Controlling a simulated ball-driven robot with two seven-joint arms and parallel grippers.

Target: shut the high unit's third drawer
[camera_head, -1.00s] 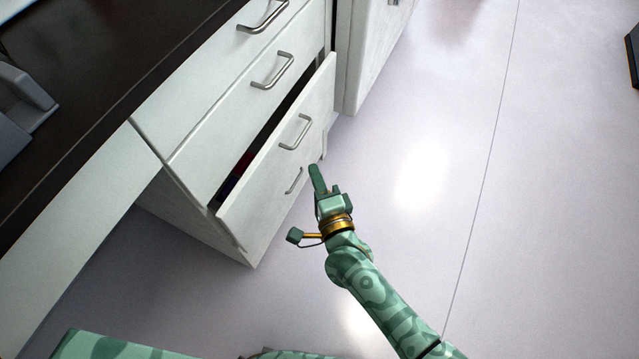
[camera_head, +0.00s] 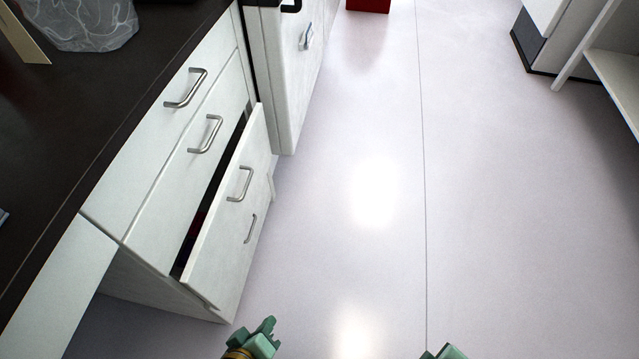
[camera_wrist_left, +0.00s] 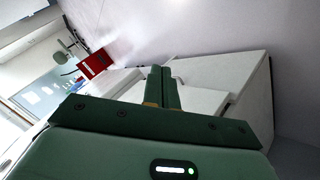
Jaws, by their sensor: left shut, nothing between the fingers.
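The high unit's third drawer (camera_head: 228,205) is partly pulled out from the white unit. A dark gap shows behind its front, with a little red inside. Its front carries a metal bar handle (camera_head: 240,184). My left gripper (camera_head: 269,323) is at the bottom edge of the head view, below and apart from the drawer front. In the left wrist view its two fingers (camera_wrist_left: 164,76) are pressed together, with nothing between them, and white furniture lies beyond them. A green part at the bottom edge, right of centre, may be my right gripper (camera_head: 445,352); its jaws are hidden.
The drawers above, with handles (camera_head: 186,88) (camera_head: 206,134), look shut, as does the lowest drawer front (camera_head: 236,250). A dark worktop (camera_head: 60,130) lies left. A white cabinet (camera_head: 285,90) stands beyond the unit. The floor (camera_head: 345,210) to the right is open.

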